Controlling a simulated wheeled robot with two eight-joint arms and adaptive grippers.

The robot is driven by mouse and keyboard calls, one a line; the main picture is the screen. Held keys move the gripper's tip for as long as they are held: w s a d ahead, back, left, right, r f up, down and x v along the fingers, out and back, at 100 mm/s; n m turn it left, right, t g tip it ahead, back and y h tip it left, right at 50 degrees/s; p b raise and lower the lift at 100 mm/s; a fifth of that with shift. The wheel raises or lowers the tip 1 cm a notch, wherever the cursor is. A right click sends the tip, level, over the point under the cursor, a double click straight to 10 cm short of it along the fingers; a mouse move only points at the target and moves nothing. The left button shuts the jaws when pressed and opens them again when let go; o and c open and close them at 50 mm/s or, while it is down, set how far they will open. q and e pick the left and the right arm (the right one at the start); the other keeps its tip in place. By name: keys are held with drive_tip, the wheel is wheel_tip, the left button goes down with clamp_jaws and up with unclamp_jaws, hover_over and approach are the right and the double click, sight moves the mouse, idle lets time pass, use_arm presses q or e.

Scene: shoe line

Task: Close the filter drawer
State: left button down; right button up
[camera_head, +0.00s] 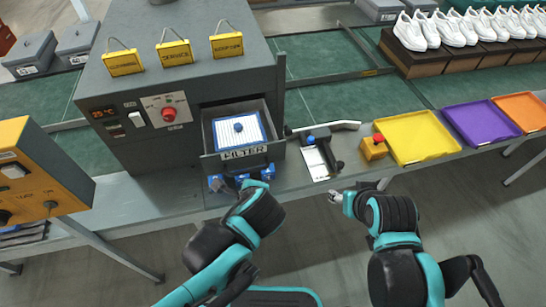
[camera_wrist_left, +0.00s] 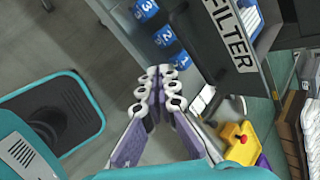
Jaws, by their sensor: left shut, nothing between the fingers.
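The filter drawer (camera_head: 209,163) sticks out of the grey machine, its top open and its front labelled FILTER. A white filter panel (camera_head: 222,133) with a blue frame and a blue knob lies in it. In the left wrist view the drawer front (camera_wrist_left: 224,35) is at the upper right. My left gripper (camera_head: 228,186) is just below and in front of the drawer front, partly hidden by its own arm. Its fingers (camera_wrist_left: 163,72) are together and empty, apart from the drawer in the wrist view. My right gripper (camera_head: 336,198) is in front of the bench edge, too small to read.
Blue numbered blocks (camera_wrist_left: 164,36) sit under the drawer. Right of it are a lever fixture (camera_head: 318,160), a yellow box with a red button (camera_head: 374,149) and a yellow tray (camera_head: 415,138). An orange control box (camera_head: 38,170) stands at left. White shoes (camera_head: 412,32) line the back.

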use_arm(q)
drive_tip(key=s+d+r+m+t+p, duration=0.15)
drive_tip(key=d+r+m+t, duration=0.25)
drive_tip(key=d+m, duration=0.8)
drive_tip(key=m+b, duration=0.1)
drive_tip(key=b, duration=0.3)
approach(272, 155)
wheel_tip(272, 155, down, 4)
drive_tip(key=shift+y, duration=0.4)
drive_tip(key=w, duration=0.4)
drive_tip(key=shift+w+a+b, duration=0.15)
drive_tip(key=shift+a+b, duration=0.2)
drive_tip(key=shift+w+a, duration=0.1)
drive_tip(key=shift+w, duration=0.4)
drive_tip(key=shift+w+a, duration=0.25)
drive_tip(key=shift+w, duration=0.3)
drive_tip(key=w+a, duration=0.2)
drive_tip(key=w, duration=0.4)
drive_tip(key=w+a+b, duration=0.1)
drive_tip(key=w, duration=0.6)
drive_tip(key=w+a, duration=0.2)
drive_tip(key=w, duration=0.5)
drive_tip(key=shift+w+a, duration=0.1)
drive_tip(key=shift+a, duration=0.25)
drive_tip(key=shift+w+r, duration=0.2)
